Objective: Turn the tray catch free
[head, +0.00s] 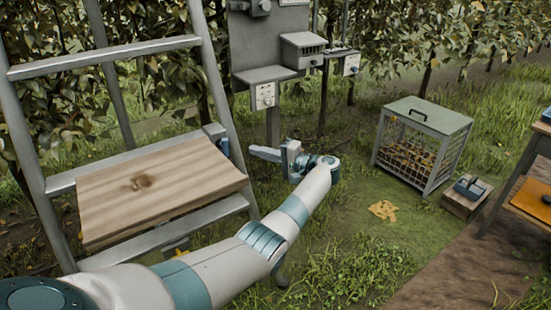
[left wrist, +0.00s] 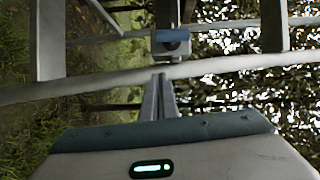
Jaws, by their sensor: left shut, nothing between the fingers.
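The wooden tray (head: 160,184) lies across the ladder's rungs at the left of the head view. A small blue-grey block, which looks like the tray catch (head: 216,136), sits by the right ladder rail at the tray's back right corner. In the left wrist view the catch (left wrist: 171,42) shows a dark round part and lies just beyond the fingertips. My left gripper (head: 253,151) is shut and empty, to the right of the catch and pointing left at it, apart from it. The fingers also show in the left wrist view (left wrist: 159,80). My right gripper is out of view.
The metal ladder (head: 216,80) has rails close to my left gripper. A grey post station (head: 265,75) stands behind it. A wire crate (head: 423,142) with a green lid stands on the grass at right, near a small wooden box (head: 467,197). Grass between is mostly open.

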